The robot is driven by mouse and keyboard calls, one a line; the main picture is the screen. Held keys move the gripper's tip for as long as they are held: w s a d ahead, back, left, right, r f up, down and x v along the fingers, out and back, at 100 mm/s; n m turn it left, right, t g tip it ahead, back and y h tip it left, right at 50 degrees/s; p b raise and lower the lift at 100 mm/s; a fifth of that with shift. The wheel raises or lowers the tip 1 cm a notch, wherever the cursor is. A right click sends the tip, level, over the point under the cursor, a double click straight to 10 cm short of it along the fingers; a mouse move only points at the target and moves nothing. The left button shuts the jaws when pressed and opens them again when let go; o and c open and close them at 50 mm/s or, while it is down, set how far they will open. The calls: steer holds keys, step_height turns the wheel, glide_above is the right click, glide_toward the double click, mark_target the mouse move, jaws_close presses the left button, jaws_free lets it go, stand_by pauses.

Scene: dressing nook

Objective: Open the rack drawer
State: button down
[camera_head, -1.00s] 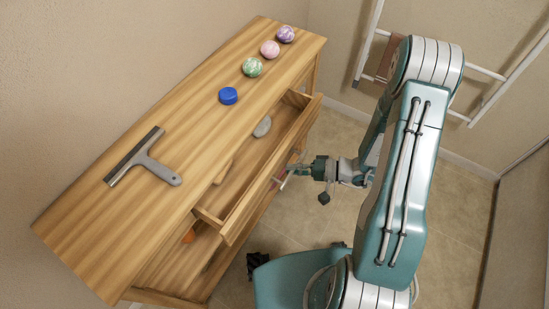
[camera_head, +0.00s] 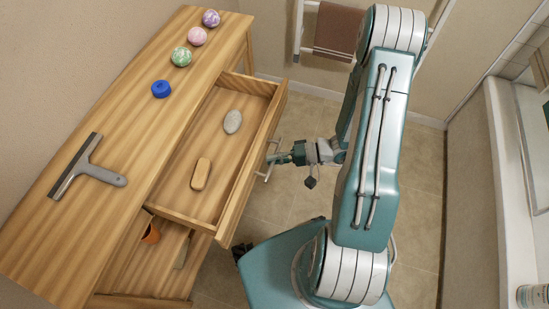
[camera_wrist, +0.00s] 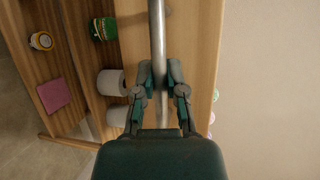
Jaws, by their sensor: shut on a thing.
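The wooden rack (camera_head: 60,235) stands at the left, and its upper drawer (camera_head: 205,130) is pulled well out. A grey stone-like oval (camera_head: 233,121) and a tan oblong piece (camera_head: 201,173) lie inside this drawer. My gripper (camera_head: 274,158) is at the drawer's front, shut on its metal bar handle (camera_head: 276,146). In the wrist view, the handle (camera_wrist: 157,35) runs between the fingers of my gripper (camera_wrist: 160,78), in front of the wooden drawer front (camera_wrist: 195,40). The inside of the drawer is hidden in that view.
A lower drawer holds an orange item (camera_head: 151,233). Floor between is clear.

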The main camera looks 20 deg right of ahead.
steer(key=shift+s+f, duration=0.15)
steer(key=c, duration=0.7)
jaws_free()
steer(key=shift+d, duration=0.15)
steer(key=v, duration=1.2)
